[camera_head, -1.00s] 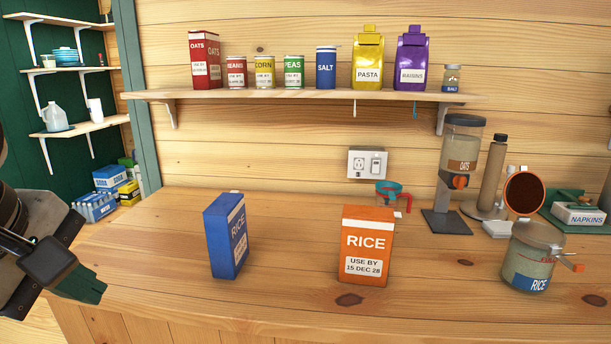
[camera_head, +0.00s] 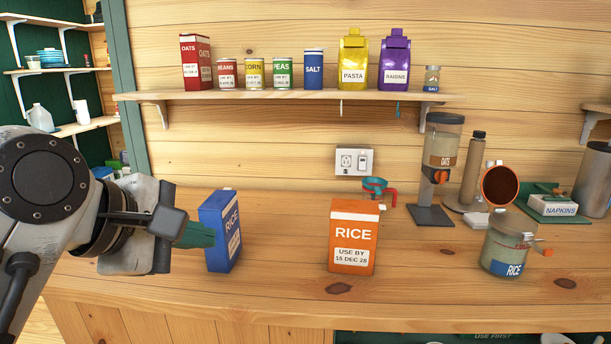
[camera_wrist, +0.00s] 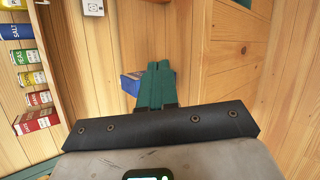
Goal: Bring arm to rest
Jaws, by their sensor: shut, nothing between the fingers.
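My gripper (camera_head: 198,236) is in the left of the head view, its green fingers pointing right toward the blue rice box. In the wrist view my gripper (camera_wrist: 155,82) shows its two green fingers together with nothing between them. The blue rice box (camera_head: 224,232) stands upright on the counter just beyond the fingertips. They overlap its left edge in the picture, and I cannot tell whether they touch it. Part of the blue box (camera_wrist: 130,84) shows behind the fingers in the wrist view.
An orange rice box (camera_head: 353,238) and a rice jar (camera_head: 507,245) stand on the wooden counter (camera_head: 290,265). An oats dispenser (camera_head: 441,160) stands farther back. A shelf (camera_head: 270,96) above holds cartons, cans and bags. The counter between the two boxes is clear.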

